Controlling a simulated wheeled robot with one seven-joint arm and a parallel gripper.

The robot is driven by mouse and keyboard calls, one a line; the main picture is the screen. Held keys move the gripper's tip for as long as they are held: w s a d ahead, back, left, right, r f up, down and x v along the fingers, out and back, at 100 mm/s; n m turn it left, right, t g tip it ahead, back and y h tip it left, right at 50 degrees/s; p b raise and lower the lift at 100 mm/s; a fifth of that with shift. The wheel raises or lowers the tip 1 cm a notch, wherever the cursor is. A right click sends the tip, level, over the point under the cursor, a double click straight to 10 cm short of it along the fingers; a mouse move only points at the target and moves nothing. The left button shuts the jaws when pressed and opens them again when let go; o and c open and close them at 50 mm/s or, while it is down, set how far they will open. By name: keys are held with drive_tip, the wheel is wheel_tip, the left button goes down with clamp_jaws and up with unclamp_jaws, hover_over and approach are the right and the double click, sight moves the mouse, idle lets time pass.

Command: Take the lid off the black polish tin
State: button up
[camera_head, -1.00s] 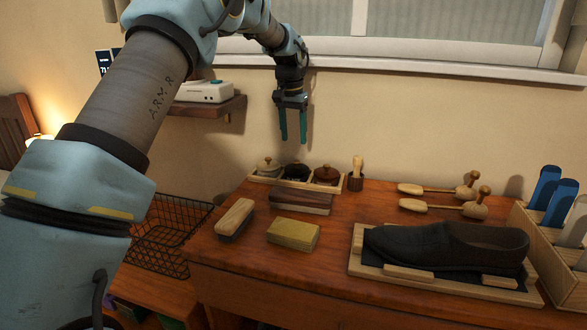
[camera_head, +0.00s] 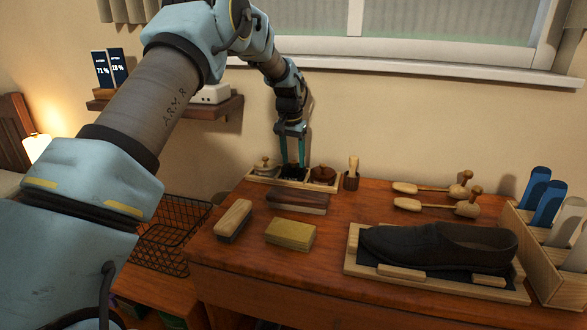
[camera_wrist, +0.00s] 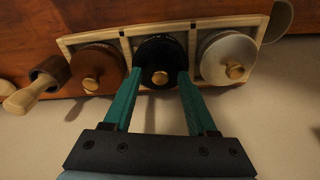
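The black polish tin (camera_wrist: 160,50) sits in the middle compartment of a wooden tray (camera_wrist: 193,45), with a round wooden knob (camera_wrist: 159,77) on its lid. My gripper (camera_wrist: 158,77) is open, its two teal fingers on either side of the knob in the wrist view. I cannot tell whether the fingers touch it. In the head view my gripper (camera_head: 293,165) points down over the black tin (camera_head: 291,172), which it partly hides. A brown tin (camera_wrist: 97,70) and a white tin (camera_wrist: 229,58) fill the compartments on either side.
A wooden cup with a brush (camera_head: 351,178) stands just right of the tray. Brushes (camera_head: 234,219), a yellow block (camera_head: 290,233) and a black shoe on a board (camera_head: 440,243) lie nearer. The wall and window sill (camera_head: 400,68) are close behind my arm.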

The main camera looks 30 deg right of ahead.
clamp_jaws()
idle(0.5)
